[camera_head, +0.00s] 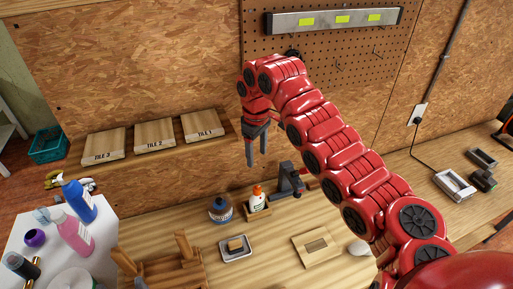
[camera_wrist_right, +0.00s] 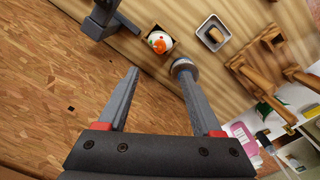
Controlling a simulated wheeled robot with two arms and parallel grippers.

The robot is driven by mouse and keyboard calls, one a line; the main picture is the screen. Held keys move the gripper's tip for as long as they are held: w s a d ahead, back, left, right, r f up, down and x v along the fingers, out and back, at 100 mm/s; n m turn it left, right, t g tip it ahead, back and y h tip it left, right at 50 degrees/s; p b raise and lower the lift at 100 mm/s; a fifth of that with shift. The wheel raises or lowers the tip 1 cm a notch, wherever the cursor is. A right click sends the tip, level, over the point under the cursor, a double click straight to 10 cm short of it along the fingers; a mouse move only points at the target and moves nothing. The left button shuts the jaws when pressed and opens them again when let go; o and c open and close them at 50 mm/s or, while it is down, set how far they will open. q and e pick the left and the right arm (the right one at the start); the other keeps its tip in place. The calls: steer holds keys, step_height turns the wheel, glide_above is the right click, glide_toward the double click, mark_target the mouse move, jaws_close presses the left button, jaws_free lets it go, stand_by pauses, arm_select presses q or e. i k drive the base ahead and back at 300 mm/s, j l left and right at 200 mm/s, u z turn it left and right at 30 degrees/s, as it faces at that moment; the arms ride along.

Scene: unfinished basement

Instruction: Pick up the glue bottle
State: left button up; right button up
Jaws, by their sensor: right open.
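The glue bottle (camera_head: 257,195) looks like a small white bottle with an orange cap, standing upright in a small wooden holder (camera_head: 258,212) on the workbench. In the right wrist view the glue bottle (camera_wrist_right: 160,42) shows from above, beyond the fingertips and roughly between them. My right gripper (camera_head: 257,158) is open and empty, pointing down above and behind the bottle, apart from it. It also shows in the right wrist view (camera_wrist_right: 158,76). My left gripper is not in view.
A metal tray (camera_head: 236,247) with a block lies in front. Wooden tiles (camera_head: 155,137) rest on a shelf at the left.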

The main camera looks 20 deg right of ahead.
mark_target(256, 204)
steer(key=k, duration=1)
